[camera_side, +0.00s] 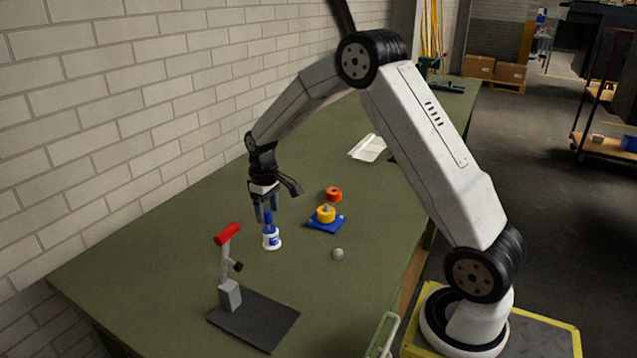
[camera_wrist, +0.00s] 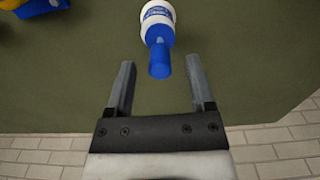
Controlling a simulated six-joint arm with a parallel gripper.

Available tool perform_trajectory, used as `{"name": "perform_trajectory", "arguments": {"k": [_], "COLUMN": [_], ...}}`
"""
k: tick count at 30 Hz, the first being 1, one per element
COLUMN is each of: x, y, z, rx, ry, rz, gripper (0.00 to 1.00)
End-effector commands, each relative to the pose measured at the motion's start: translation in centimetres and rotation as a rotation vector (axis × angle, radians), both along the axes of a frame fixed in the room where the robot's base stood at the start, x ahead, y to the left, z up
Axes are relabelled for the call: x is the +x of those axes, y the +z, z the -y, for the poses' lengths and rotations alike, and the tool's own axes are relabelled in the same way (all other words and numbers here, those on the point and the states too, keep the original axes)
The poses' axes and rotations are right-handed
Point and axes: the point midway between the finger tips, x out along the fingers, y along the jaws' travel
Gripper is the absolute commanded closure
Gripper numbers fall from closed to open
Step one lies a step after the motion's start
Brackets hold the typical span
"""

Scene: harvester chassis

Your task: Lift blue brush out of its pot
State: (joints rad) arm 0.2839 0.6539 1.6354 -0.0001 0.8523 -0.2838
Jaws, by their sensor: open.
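The blue brush (camera_side: 267,217) stands upright in a small white pot (camera_side: 271,239) with a blue label on the green table. In the wrist view the blue brush handle (camera_wrist: 159,60) points toward me, with the white pot (camera_wrist: 157,14) beyond it. My gripper (camera_side: 267,213) is just above the pot, around the top of the brush in the side view. Nothing is held. The bristle end is hidden in the pot.
A lever stand with a red handle (camera_side: 228,234) is in front of the pot. A blue plate with a yellow part (camera_side: 326,214), an orange ring (camera_side: 334,194) and a grey ball (camera_side: 338,254) lie to the right. The brick wall (camera_side: 120,120) runs along the left.

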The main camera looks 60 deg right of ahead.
Motion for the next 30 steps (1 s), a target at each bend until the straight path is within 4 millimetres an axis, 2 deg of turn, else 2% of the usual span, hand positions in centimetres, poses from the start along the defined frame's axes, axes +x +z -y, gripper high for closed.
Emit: {"name": "perform_trajectory", "arguments": {"k": [30], "x": [0.0], "y": [-1.8], "z": [0.0], "rx": [0.0], "ry": [0.0], "rz": [0.0], "gripper": [0.31]}}
